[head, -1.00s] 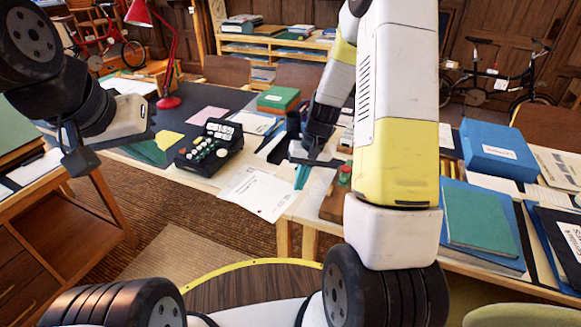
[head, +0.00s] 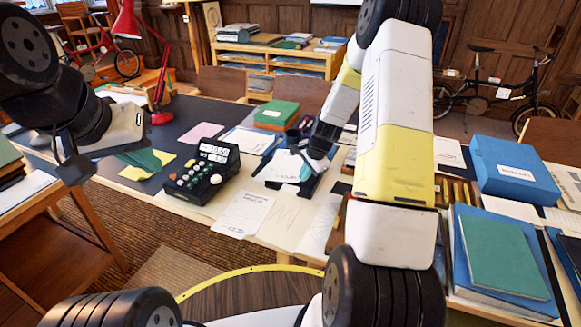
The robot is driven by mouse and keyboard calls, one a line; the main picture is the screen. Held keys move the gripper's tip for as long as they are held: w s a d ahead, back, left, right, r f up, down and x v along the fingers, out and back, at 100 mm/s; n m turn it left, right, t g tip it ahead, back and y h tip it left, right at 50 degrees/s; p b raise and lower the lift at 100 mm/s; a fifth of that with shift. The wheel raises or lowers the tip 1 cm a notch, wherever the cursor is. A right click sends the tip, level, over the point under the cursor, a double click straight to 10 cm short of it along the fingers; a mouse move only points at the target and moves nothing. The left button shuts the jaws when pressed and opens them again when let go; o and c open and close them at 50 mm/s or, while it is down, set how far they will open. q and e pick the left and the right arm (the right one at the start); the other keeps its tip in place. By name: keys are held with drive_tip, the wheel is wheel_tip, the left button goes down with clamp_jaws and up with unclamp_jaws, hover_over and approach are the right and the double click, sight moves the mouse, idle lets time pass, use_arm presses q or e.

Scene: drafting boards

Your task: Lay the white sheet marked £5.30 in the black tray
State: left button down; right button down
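A white sheet (head: 281,166) lies over the black tray (head: 270,184) in the middle of the desk. Dark tray shows around the sheet; any £5.30 marking is too small to read. My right gripper (head: 307,171) is low at the sheet's right side, overlapping it in view. Its fingers are small and partly hidden, so I cannot tell whether they grip the sheet. My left gripper (head: 74,172) hangs at the left, away from the tray; its finger opening cannot be made out.
A black calculating machine (head: 203,173) stands left of the tray. A printed sheet (head: 243,212) and a cream sheet (head: 291,221) lie at the front edge. A green box (head: 276,114) is behind the tray. A blue box (head: 513,170) stands at the right.

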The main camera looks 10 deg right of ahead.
drive_tip(key=shift+w+d+f+m+t+h, duration=0.15)
drive_tip(key=shift+w+d+f+m, duration=0.2)
drive_tip(key=shift+f, duration=0.8)
drive_tip(key=shift+w+d+f+m+t+h, duration=0.2)
drive_tip(key=shift+f+m, duration=0.25)
drive_tip(key=shift+f, duration=0.65)
drive_tip(key=shift+w+d+f+m+g+h, duration=0.15)
drive_tip(key=shift+w+f+m, duration=0.25)
drive_tip(key=shift+f, duration=0.75)
drive_tip(key=c, duration=1.6)
unclamp_jaws()
drive_tip(key=shift+s, duration=0.1)
drive_tip(key=v, duration=0.7)
drive_tip(key=shift+r, duration=0.35)
drive_tip(key=shift+s, duration=0.15)
